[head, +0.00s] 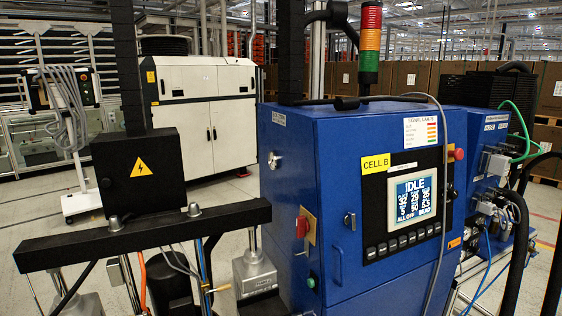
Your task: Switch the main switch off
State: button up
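The blue control cabinet (330,180) marked CELL B stands right of centre in the head view. On its left side face, near the front corner, a red switch handle (302,227) sits on a yellow plate (311,232); it looks like the main switch. Its exact turn position is too small to tell. The display (412,199) on the front is lit and reads IDLE, with ALL OFF in its bottom line. My gripper is not in view.
A black crossbeam (150,236) with a black warning-sign box (138,170) stands left of the cabinet, close to its switch side. A signal tower (370,40) rises from the cabinet top. Hoses and cables (515,230) hang at the right. Floor shows at the left.

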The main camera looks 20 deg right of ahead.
aim_at(303, 227)
jog(key=i+j+u, duration=0.15)
jog(key=u, duration=0.3)
jog(key=i+j+u, duration=0.2)
jog(key=u, duration=0.3)
jog(key=i+j+u, duration=0.15)
jog(key=u, duration=0.3)
jog(key=i, duration=0.05)
